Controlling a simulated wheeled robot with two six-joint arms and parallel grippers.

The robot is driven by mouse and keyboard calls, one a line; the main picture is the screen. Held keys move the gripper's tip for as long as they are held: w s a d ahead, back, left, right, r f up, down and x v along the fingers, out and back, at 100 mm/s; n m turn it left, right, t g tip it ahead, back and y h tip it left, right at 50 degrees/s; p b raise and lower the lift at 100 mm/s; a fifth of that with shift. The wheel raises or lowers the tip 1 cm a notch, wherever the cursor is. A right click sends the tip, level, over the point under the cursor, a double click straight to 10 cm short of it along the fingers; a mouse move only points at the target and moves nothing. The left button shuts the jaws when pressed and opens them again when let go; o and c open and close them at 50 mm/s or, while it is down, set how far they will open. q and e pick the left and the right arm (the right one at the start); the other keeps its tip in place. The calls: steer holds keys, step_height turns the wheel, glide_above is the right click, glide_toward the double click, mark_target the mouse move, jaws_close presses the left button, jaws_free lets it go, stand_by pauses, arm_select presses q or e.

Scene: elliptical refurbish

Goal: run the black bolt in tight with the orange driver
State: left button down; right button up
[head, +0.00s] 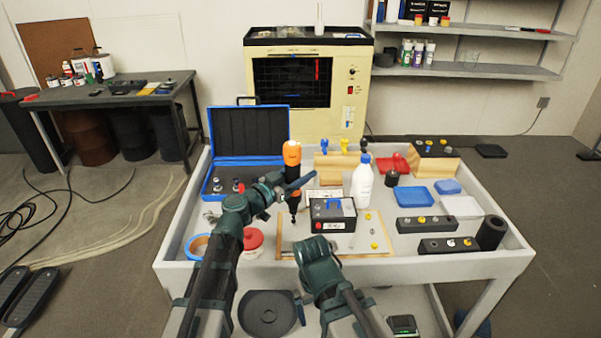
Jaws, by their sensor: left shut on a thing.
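The orange driver (292,154) stands upright, orange on top with a black lower body, over the left part of a pale work board (284,247). My left gripper (291,187) is shut on the driver from its left side. The driver's tip points down near the board's back left. I cannot make out the black bolt, and whether the tip touches anything is too small to tell. My right arm reaches in from the bottom over the board's front edge; its gripper fingers do not show.
A black device (333,214) stands on the board, right of the driver. A white bottle (362,182) is behind it. An open blue case (248,146) is at the back left. Blue tape (198,246) and a red-lidded jar (252,243) sit front left. Dark hardware blocks (426,224) are at right.

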steer(key=shift+r+p, duration=1.25)
steer(key=shift+r, duration=0.15)
steer(key=shift+r, duration=0.1)
step_height(320, 180, up, 6)
steer(key=p, duration=0.6)
